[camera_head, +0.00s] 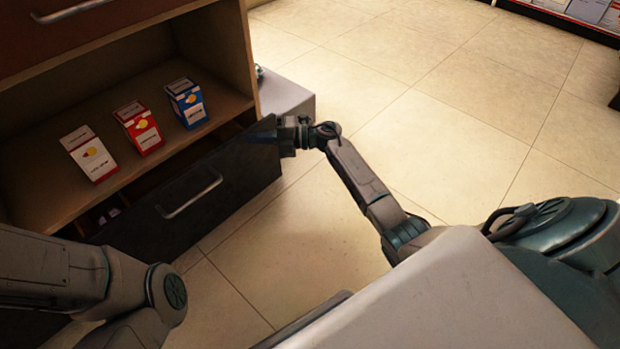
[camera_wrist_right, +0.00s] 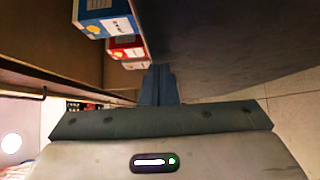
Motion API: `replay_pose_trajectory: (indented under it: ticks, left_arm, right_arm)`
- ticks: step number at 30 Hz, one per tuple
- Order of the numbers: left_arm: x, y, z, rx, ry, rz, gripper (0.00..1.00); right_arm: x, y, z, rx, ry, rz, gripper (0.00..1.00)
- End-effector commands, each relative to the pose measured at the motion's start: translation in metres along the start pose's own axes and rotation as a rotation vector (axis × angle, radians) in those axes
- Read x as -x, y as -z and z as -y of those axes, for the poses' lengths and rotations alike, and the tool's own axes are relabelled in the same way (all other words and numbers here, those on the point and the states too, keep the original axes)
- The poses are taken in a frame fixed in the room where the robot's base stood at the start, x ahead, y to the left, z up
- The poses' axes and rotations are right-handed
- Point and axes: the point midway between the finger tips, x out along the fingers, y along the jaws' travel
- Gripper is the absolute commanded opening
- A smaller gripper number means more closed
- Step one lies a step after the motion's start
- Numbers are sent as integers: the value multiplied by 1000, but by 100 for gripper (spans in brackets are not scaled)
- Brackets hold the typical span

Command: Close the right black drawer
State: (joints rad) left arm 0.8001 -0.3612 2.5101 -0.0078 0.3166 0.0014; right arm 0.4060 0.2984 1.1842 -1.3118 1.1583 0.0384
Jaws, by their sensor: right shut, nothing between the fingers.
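The black drawer (camera_head: 218,200) is pulled out below an open shelf, and its front with a metal handle (camera_head: 188,196) faces the floor on the right. A narrow strip of its inside shows behind the front. My right gripper (camera_head: 262,135) is shut and empty at the upper right corner of the drawer front; I cannot tell if it touches. In the right wrist view, the shut fingers (camera_wrist_right: 159,84) point along a large dark panel (camera_wrist_right: 235,45), which looks like the drawer front. My left arm enters at the lower left, but its gripper is out of view.
A brown drawer front (camera_head: 90,22) is higher up. A pale low block (camera_head: 288,97) stands beyond the cabinet. Tiled floor (camera_head: 440,130) to the right is clear.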

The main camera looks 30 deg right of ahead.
Motion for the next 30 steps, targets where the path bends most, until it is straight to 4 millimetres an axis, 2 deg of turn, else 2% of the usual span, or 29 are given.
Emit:
replay_pose_trajectory:
  ticks: [3,10,18,30]
  left_arm:
    - [10,3,3,-1,0,15,61]
    - [17,7,5,-1,0,16,61]
    - [19,8,6,0,0,16,61]
    - [18,7,5,0,0,15,61]
  right_arm:
    - [-17,-17,2,1,-2,0,0]
    - [-36,-36,1,1,-1,-1,0]
    - [-43,-44,-1,2,0,4,0]
    - [-43,-44,-4,5,-2,5,0]
